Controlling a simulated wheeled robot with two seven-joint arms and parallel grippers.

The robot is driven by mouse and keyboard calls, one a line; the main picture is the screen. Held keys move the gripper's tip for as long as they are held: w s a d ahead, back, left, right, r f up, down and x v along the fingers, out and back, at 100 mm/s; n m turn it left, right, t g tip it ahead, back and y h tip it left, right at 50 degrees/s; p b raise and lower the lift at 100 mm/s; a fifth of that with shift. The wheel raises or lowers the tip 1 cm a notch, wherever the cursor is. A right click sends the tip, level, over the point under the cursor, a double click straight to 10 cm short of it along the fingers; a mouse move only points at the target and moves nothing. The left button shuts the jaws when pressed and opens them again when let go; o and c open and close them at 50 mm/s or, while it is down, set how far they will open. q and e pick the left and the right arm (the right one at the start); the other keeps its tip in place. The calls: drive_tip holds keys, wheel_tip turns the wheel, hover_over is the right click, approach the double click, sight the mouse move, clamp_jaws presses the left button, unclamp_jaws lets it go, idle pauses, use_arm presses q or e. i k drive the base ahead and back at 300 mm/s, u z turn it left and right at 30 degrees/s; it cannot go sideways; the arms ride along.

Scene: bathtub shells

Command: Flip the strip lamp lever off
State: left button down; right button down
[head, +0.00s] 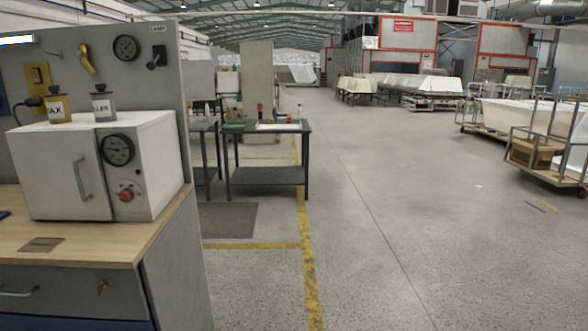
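A strip lamp (17,39) glows white on the grey upright panel at the far left, cut by the picture edge. A small black lever switch (157,57) sits near the panel's right edge, tilted to the upper right. A small label (158,28) above it seems to read LAMP, but is too small to be sure. A yellow lever (86,60) is also on the panel, left of a round gauge (125,48). Neither of my grippers is in view.
A white oven-like box (60,170) with a dial and red knob stands on the wooden bench top (95,245) below the panel. Two labelled containers (103,104) (57,106) stand on it. A dark table (266,130) stands beyond. The floor right of the bench is clear.

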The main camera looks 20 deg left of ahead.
sight(151, 65)
drive_tip(key=u, duration=0.6)
drive_tip(key=i, duration=0.6)
drive_tip(key=u, duration=0.4)
